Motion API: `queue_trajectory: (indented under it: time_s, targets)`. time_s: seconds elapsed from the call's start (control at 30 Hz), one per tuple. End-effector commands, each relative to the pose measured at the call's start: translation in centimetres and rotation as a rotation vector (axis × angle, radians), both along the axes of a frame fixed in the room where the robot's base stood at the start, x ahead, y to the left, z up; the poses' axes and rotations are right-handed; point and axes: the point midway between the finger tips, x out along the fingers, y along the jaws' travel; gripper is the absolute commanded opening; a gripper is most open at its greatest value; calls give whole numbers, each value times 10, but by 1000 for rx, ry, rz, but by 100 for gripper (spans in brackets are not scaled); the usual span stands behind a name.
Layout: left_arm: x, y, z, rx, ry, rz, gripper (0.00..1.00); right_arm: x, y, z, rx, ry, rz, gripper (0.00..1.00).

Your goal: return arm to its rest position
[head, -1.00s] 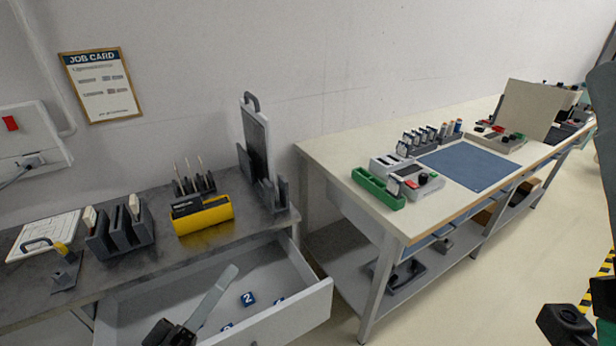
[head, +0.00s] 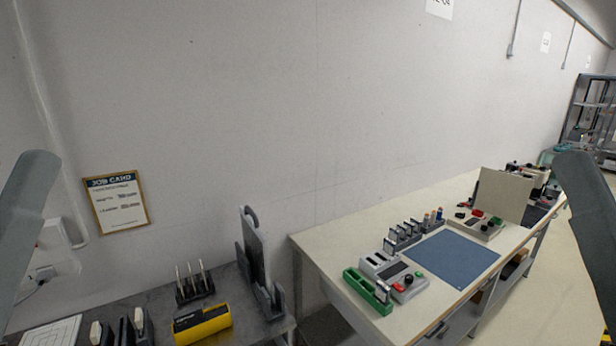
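Two grey links of my arms show, one at the left edge (head: 28,215) and one at the right edge (head: 590,215) of the head view. Both stand up at a slant with rounded upper ends, clear of the benches. Neither gripper is in view, so I cannot see their fingers or whether they hold anything.
A dark bench (head: 150,303) at lower left bears a yellow holder (head: 203,327) and upright racks. A pale bench (head: 330,255) to the right bears a blue mat (head: 455,259), a green tray (head: 366,291) and a beige panel (head: 503,197).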

Motion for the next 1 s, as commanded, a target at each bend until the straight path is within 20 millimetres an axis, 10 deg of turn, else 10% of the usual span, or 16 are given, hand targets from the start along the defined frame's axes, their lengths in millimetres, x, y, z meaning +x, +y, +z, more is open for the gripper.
queue_trajectory:
  time_s: [0.03,0.1,0.4,0.8,1.0]
  targets:
    - [0,0,54,0,0,0,47,0,0,54,0,0,0,50]
    - [0,0,89,-1,0,-1,47,0,0,89,0,-1,0,50]
    - [1,0,204,-1,2,-1,47,0,0,205,0,0,0,50]
    - [1,0,211,-1,1,-1,47,0,0,211,0,1,0,50]
    - [1,0,168,-1,1,-1,47,0,0,169,0,0,0,50]
